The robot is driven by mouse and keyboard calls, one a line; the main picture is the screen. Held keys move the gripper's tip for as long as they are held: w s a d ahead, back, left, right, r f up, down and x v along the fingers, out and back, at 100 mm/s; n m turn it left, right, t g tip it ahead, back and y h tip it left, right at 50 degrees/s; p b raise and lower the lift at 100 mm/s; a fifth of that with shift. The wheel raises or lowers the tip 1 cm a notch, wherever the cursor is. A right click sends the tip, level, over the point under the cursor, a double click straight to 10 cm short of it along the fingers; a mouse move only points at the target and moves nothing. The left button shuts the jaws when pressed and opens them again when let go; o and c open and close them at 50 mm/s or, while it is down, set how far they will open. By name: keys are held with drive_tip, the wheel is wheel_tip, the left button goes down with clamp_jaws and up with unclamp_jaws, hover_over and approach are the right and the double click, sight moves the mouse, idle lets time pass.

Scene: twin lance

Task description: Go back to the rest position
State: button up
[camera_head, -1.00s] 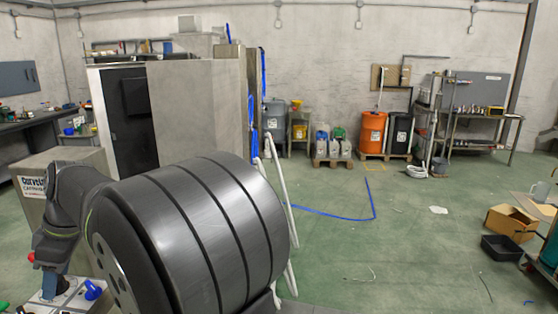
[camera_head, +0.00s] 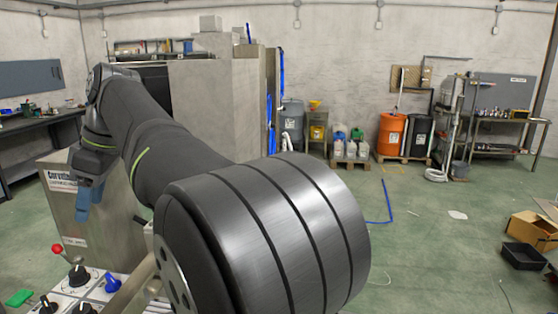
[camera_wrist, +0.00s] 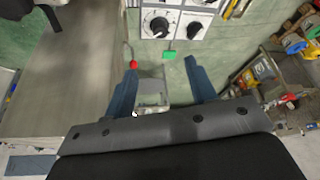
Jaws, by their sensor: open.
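My gripper (camera_head: 88,200) hangs at the left of the head view, with blue fingers pointing down in front of a grey metal cabinet (camera_head: 95,215). In the wrist view my gripper (camera_wrist: 161,64) shows two blue fingers set wide apart, with nothing held between them. My arm reaches from the lower middle of the head view up to the left and bends down at the wrist. The fingers are clear of the panel below.
A white control panel (camera_head: 96,292) with a black knob (camera_head: 78,275), a blue knob (camera_head: 112,284) and a red-balled lever (camera_head: 58,249) lies below my gripper. A green piece (camera_head: 18,298) is beside it. A workbench (camera_head: 40,122) stands at left.

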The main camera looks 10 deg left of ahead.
sight(75, 272)
drive_tip(key=x, duration=1.6)
drive_tip(key=shift+f, duration=0.15)
drive_tip(key=shift+s+m, duration=0.1)
drive_tip(key=shift+m, duration=0.6)
drive_tip(key=m+t, duration=0.1)
drive_tip(key=m, duration=0.2)
drive_tip(key=shift+s+t, duration=0.1)
drive_tip(key=shift+t, duration=0.3)
drive_tip(key=shift+s+m+t, duration=0.15)
drive_tip(key=shift+m+t, duration=0.75)
drive_tip(key=shift+m, duration=1.5)
drive_tip(key=shift+s+a+m+t+h, duration=0.1)
drive_tip(key=shift+m+t+h, duration=0.2)
drive_tip(key=shift+m, duration=0.85)
drive_tip(key=shift+s+a+m+t+h, duration=0.1)
drive_tip(key=shift+m+t+h, duration=0.2)
drive_tip(key=shift+m, duration=0.85)
drive_tip(key=shift+a+m+t+h, duration=0.1)
drive_tip(key=shift+m+t+h, duration=0.25)
drive_tip(key=shift+m, duration=0.9)
drive_tip(key=shift+a+m+t+h, duration=0.1)
drive_tip(key=shift+m+t+h, duration=0.25)
drive_tip(key=shift+m, duration=0.9)
